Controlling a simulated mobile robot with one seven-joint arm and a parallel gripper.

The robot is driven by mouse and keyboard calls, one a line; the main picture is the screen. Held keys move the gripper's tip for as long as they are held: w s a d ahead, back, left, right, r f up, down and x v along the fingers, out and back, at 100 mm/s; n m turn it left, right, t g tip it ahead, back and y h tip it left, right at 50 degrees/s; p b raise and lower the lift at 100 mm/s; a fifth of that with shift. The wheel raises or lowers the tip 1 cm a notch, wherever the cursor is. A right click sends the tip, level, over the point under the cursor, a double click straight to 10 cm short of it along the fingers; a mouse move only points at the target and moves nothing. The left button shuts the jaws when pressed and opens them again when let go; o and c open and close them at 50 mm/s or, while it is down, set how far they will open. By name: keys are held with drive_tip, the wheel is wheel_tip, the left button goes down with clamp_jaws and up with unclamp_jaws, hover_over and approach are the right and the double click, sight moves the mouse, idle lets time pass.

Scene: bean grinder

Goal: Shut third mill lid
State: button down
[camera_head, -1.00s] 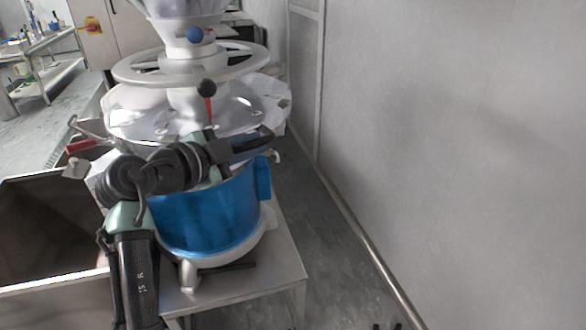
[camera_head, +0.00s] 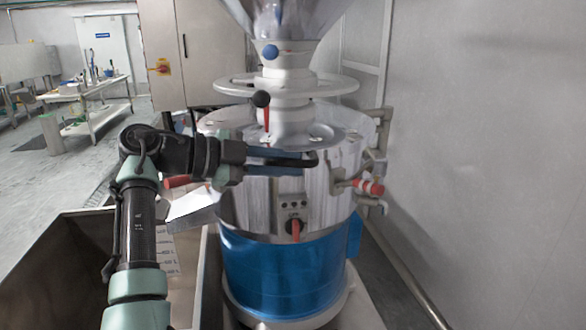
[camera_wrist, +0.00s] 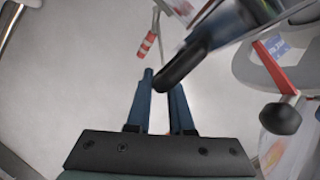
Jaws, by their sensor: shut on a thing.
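The mill has a blue lower drum (camera_head: 285,270) and a silver upper part (camera_head: 335,190), which looks level and seated on the blue drum. I cannot tell whether a gap remains around the lid's edge. My gripper (camera_head: 312,160) is in front of the silver upper part, pointing right. Its two blue fingers (camera_wrist: 160,95) close on a dark handle (camera_wrist: 185,65), which crosses over the fingertips in the wrist view. Where the handle joins the mill is hidden or blurred.
A red-handled clamp (camera_head: 370,187) sticks out at the mill's right side. A black-knobbed red lever (camera_head: 261,98) stands above my gripper, below the handwheel (camera_head: 345,87). A steel bin (camera_head: 90,225) is at lower left. The wall (camera_head: 480,130) is close on the right.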

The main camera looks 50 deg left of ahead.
drive_tip(key=shift+a+f, duration=0.2)
drive_tip(key=shift+a, duration=0.1)
drive_tip(key=shift+d, duration=0.1)
drive_tip(key=c, duration=0.8)
unclamp_jaws()
drive_tip(key=shift+w, duration=0.1)
drive_tip(key=shift+r, duration=0.1)
drive_tip(key=b+v, duration=0.2)
drive_tip(key=v, duration=1.1)
